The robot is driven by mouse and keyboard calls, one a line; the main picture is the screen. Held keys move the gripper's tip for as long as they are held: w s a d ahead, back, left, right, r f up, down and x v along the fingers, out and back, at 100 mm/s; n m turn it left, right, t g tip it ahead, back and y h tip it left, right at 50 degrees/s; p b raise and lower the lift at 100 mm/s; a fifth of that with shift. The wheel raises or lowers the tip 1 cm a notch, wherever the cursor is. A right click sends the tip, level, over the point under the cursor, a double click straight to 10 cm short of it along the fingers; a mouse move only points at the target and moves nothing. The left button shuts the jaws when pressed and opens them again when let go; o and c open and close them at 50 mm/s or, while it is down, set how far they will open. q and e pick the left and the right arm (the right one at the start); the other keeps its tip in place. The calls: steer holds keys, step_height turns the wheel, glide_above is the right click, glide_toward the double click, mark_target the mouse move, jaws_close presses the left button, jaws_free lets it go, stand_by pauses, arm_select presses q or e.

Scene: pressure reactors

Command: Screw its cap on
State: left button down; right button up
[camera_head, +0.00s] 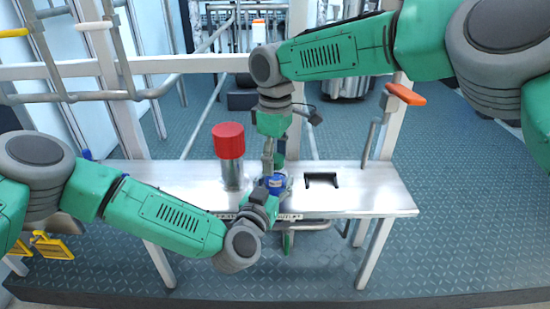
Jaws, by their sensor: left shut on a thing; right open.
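A small blue object (276,181), which looks like a cap or the capped top of something, is at the middle of the metal table, between my two grippers. My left gripper (269,190) reaches in from the left and is shut at the blue object's near side; its fingers are mostly hidden. My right gripper (268,165) points straight down just above and behind the blue object, open. Whether it touches the blue object cannot be told. What is under the blue object is hidden by the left gripper and wrist.
A grey metal cylinder with a red top (229,142) stands upright on the table left of the grippers. A black bracket (321,180) is on the table to the right. The metal table (380,195) is clear at its right end. Pipes and rails stand behind.

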step_height(320, 180, up, 12)
stand_by(0.4)
steer(key=shift+f, duration=0.15)
arm_select(q)
steer(key=c, duration=0.7)
jaws_free()
steer(key=shift+c, duration=0.2)
steer(key=v, duration=1.2)
steer(key=shift+f, duration=0.15)
arm_select(e)
steer(key=shift+a, duration=0.1)
